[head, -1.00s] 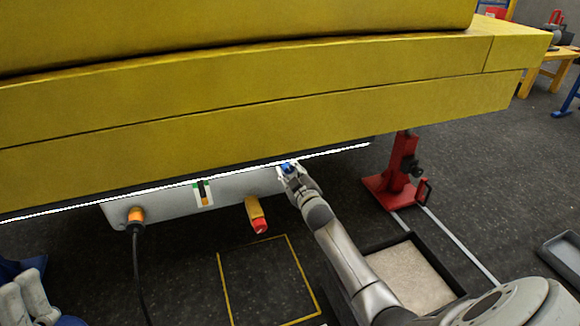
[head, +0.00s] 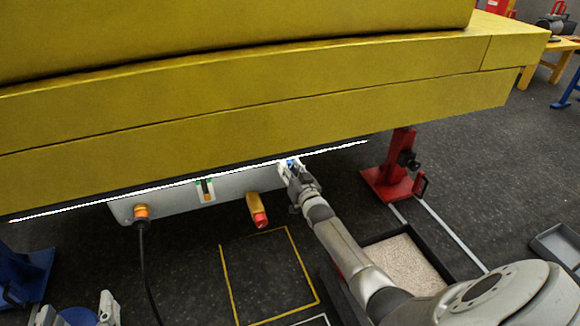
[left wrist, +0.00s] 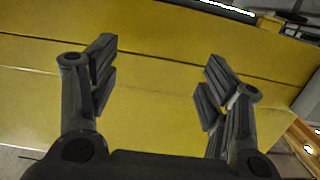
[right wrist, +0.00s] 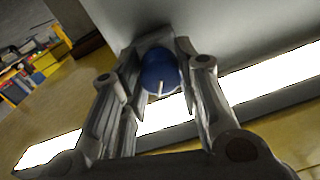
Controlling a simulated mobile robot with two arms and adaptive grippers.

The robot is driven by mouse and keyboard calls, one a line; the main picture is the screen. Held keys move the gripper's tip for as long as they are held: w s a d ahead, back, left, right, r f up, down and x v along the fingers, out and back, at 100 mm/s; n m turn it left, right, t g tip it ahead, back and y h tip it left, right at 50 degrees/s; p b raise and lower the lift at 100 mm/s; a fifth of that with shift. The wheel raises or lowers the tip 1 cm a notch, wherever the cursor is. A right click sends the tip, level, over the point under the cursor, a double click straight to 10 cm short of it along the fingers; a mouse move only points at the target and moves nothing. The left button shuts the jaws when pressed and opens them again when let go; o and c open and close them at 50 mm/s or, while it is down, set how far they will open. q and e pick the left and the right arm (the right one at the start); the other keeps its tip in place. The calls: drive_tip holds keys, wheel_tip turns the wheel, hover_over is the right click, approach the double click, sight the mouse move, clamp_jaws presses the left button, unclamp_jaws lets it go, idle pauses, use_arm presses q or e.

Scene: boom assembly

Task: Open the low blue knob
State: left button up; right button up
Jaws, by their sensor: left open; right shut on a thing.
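The blue knob (right wrist: 160,74) sits between the fingers of my right gripper (right wrist: 158,72) in the right wrist view, with a pale mark on its face. My right gripper is shut on it. In the head view my right gripper (head: 292,170) is at the right end of the grey panel (head: 230,183), just under the yellow boom, and only a bit of the blue knob (head: 291,161) shows. My left gripper (left wrist: 155,80) is open and empty, facing the yellow boom (left wrist: 150,110). In the head view it shows at the bottom left (head: 90,310).
On the panel are a red-tipped yellow handle (head: 257,211) and an orange connector (head: 141,212) with a black cable. A bright light strip (head: 190,184) runs along the boom's lower edge. A red stand (head: 398,170) and a tray (head: 405,268) stand right.

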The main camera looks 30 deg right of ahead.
use_arm(q)
drive_tip(key=shift+s+a+f+g, duration=0.15)
drive_tip(key=shift+f+g, duration=0.25)
drive_tip(key=shift+f, duration=0.15)
use_arm(e)
drive_tip(key=shift+m, duration=0.9)
drive_tip(key=o, duration=1)
use_arm(q)
drive_tip(key=shift+f, duration=0.1)
use_arm(e)
drive_tip(key=shift+o, duration=0.2)
drive_tip(key=v, duration=1.2)
